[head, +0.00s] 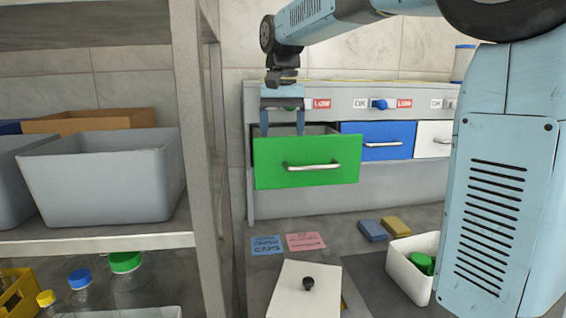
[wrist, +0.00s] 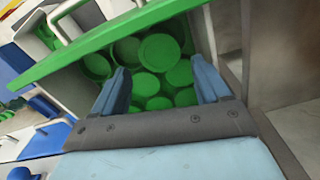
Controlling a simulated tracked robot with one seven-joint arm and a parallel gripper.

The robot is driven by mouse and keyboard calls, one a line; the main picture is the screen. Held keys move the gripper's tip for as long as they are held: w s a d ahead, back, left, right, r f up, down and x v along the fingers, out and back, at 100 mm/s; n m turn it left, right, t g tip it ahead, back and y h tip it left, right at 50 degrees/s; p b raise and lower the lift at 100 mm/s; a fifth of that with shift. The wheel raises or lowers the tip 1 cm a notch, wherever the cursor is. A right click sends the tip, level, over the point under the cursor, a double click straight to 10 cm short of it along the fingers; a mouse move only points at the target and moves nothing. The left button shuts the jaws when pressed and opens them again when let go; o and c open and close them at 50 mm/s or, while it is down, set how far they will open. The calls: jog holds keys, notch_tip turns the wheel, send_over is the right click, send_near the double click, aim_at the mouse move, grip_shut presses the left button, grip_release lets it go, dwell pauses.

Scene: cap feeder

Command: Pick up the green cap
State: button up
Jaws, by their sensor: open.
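The green drawer (head: 270,172) is pulled open from the feeder in the head view. In the wrist view, several round green caps (wrist: 160,50) lie loosely piled inside it, some overlapping. My gripper (head: 283,132) points down at the open drawer. Its two blue fingers (wrist: 160,70) are apart, over the caps, with nothing held between them. I cannot tell whether the fingertips touch any cap. The drawer's green front hides its inside from the head view.
Beside the drawer are a closed blue drawer (head: 372,140) and a white one (head: 433,139). On the counter, a white bin (head: 405,277) holds green items, and a white lidded box (head: 300,292) stands in front. A shelf post (head: 192,130) rises at left.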

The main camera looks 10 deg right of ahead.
jog(key=shift+f, duration=2.65)
jog(key=shift+c, duration=0.3)
jog(key=c, duration=0.7)
jog(key=shift+r, duration=0.1)
